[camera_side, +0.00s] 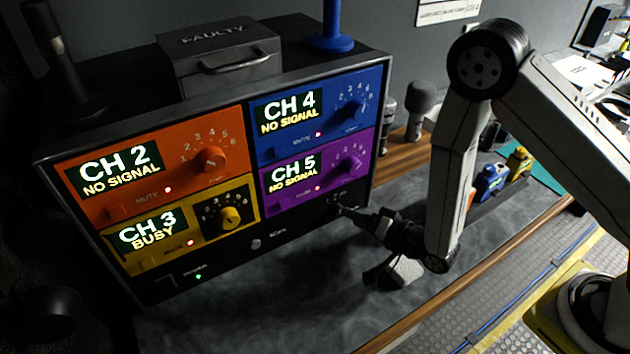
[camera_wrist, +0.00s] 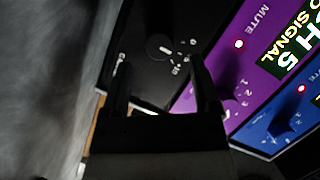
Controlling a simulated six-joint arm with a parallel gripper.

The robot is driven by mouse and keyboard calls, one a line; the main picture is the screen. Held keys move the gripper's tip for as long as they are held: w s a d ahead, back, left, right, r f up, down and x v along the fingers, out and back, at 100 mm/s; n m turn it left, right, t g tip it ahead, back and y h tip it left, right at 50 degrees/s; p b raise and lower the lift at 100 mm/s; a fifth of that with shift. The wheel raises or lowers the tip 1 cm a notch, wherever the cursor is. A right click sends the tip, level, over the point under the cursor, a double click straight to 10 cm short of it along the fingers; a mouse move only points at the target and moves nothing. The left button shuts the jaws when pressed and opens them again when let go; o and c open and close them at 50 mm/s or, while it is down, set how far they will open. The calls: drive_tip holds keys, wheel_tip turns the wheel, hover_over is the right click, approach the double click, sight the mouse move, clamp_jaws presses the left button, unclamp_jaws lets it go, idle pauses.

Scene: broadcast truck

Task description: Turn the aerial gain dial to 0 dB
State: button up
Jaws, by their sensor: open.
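The aerial gain dial appears to be the dark round knob (camera_wrist: 158,47) on the black lower strip of the rack, in the wrist view. It has a white pointer mark, with small white markings beside it too small to read. My gripper (camera_wrist: 160,72) is open, its two dark fingers pointing at the strip with the knob in line with the gap between them. I cannot tell whether they touch it. In the side view my gripper (camera_side: 342,209) is at the right end of the strip, below the purple CH 5 panel (camera_side: 284,201), and hides the dial.
The rack also has an orange CH 2 panel (camera_side: 228,178), a yellow CH 3 panel (camera_side: 205,244) and a blue CH 4 panel (camera_side: 280,143), each with its own knob. A metal FAULTY box (camera_side: 222,62) sits on top. The grey worktop (camera_side: 300,300) in front is mostly clear.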

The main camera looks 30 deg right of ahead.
sight(337, 211)
drive_tip(key=shift+x, duration=1.6)
clamp_jaws()
drive_tip(key=shift+a+r+n+g+h, duration=0.1)
drive_tip(key=shift+n+g+h, duration=0.4)
drive_tip(key=shift+n+h, duration=0.75)
drive_tip(key=shift+n+y, duration=0.35)
